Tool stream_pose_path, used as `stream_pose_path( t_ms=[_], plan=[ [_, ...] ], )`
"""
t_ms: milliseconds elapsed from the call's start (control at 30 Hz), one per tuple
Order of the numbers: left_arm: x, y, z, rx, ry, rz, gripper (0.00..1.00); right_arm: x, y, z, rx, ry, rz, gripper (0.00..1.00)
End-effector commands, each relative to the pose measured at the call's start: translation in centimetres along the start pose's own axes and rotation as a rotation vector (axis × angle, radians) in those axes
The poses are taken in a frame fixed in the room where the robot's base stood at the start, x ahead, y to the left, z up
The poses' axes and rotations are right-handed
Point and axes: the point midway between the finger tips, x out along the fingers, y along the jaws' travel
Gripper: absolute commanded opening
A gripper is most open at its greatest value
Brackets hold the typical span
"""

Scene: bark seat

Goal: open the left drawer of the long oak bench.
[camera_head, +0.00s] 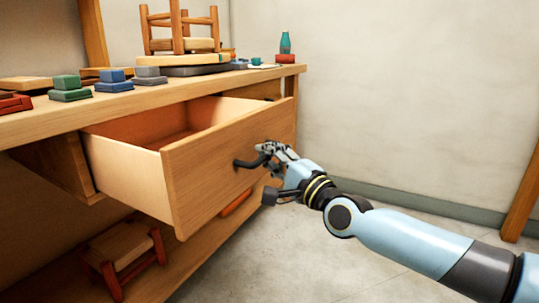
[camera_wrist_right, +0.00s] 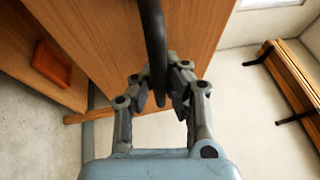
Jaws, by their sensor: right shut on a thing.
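The long oak bench (camera_head: 40,124) runs along the left of the head view. A drawer (camera_head: 225,158) in it stands well out of the front, its empty-looking inside partly visible. The drawer's dark bar handle (camera_head: 250,163) is on its front. My right gripper (camera_head: 270,158) is shut on this handle. In the right wrist view the handle (camera_wrist_right: 152,35) runs down between the fingers of my right gripper (camera_wrist_right: 160,88), against the wooden drawer front (camera_wrist_right: 100,35). My left gripper is not in view.
On the bench top are coloured blocks (camera_head: 115,81), a small stool (camera_head: 180,30) and a teal bottle (camera_head: 285,43). Another small stool (camera_head: 122,250) stands on the lower shelf. Bare floor (camera_head: 300,260) lies in front, and a pale wall is behind.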

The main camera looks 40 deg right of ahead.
Motion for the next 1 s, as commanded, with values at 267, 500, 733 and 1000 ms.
stream_pose_path(
  t_ms=[267, 500, 733, 1000],
  plan=[
    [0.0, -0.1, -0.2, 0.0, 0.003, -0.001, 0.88, -0.2, 0.4, 0.0, 0.004, 0.001, 0.011, 0.0],
    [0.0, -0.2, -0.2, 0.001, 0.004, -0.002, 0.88, -0.1, 0.3, 0.0, 0.002, 0.0, 0.007, 0.33],
    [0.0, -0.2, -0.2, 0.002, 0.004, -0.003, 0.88, -0.1, 0.1, 0.0, 0.001, 0.0, 0.004, 0.36],
    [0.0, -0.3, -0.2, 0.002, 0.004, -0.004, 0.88, -2.7, 0.2, 0.0, -0.001, -0.002, 0.007, 0.36]
  ],
)
